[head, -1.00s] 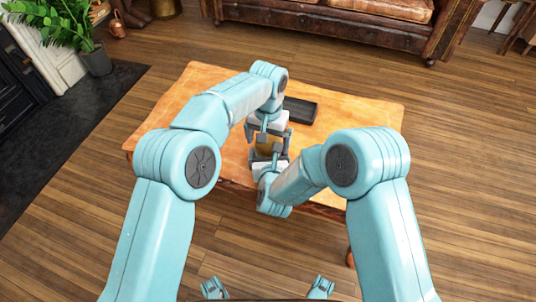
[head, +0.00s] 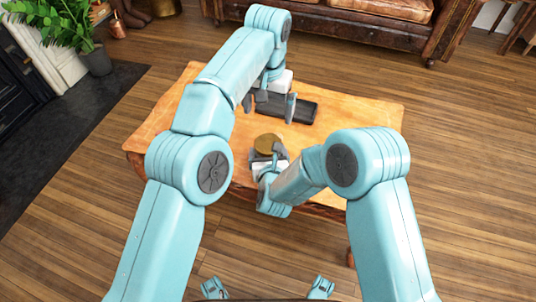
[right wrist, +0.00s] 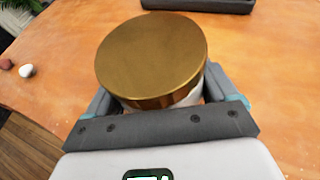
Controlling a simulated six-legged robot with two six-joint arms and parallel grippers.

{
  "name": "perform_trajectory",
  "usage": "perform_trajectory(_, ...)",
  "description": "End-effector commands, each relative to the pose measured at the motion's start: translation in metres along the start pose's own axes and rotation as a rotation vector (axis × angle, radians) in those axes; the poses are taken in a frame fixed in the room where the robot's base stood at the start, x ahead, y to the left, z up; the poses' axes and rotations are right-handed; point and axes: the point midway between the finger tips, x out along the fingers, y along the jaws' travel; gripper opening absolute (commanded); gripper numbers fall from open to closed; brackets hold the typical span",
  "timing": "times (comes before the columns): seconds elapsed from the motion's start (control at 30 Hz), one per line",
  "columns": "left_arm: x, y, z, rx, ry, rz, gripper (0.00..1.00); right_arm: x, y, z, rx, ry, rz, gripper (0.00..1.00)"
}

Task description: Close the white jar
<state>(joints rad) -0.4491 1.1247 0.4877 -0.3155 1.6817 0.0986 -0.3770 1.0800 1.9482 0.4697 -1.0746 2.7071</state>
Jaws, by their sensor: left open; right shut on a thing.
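The white jar (right wrist: 188,99) stands between the fingers of my right gripper, with a round gold lid (right wrist: 152,52) on its top. The lid also shows in the head view (head: 267,142); it looks level, and I cannot tell how tightly it sits. My right gripper (head: 268,157) is shut on the jar near the table's front edge. My left gripper (head: 270,104) is open and empty, above and behind the jar, over the black tray. The jar's white body is mostly hidden by the lid and the right gripper.
The black tray (head: 302,111) lies on the wooden table (head: 350,130) behind the jar. Small white (right wrist: 26,71) and reddish (right wrist: 6,63) objects lie at the table's left in the right wrist view. The table's right side is clear. A leather sofa (head: 350,27) stands beyond.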

Motion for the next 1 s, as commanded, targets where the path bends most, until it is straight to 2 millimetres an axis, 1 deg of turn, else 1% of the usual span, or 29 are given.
perform_trajectory(0.27,-0.001,0.000,0.000,0.000,0.000,0.000,1.00,0.000,0.000,0.001,0.000,-0.002,0.000,0.01)
perform_trajectory(0.3,-0.001,0.000,0.000,0.000,0.000,0.000,1.00,0.000,0.000,0.001,0.000,-0.002,0.000,0.99)
perform_trajectory(0.57,-0.001,0.000,0.000,0.000,0.001,0.000,1.00,-0.001,0.000,0.001,0.000,-0.001,0.000,1.00)
perform_trajectory(0.67,-0.003,0.000,0.000,0.000,0.001,0.000,1.00,-0.009,0.001,0.001,-0.002,0.001,0.002,1.00)
perform_trajectory(0.77,-0.007,0.000,0.000,0.000,0.001,0.000,1.00,-0.026,0.001,0.002,-0.002,0.002,0.002,1.00)
perform_trajectory(1.0,-0.017,0.000,0.000,0.000,0.001,0.000,1.00,-0.085,0.001,0.002,-0.003,0.001,0.003,1.00)
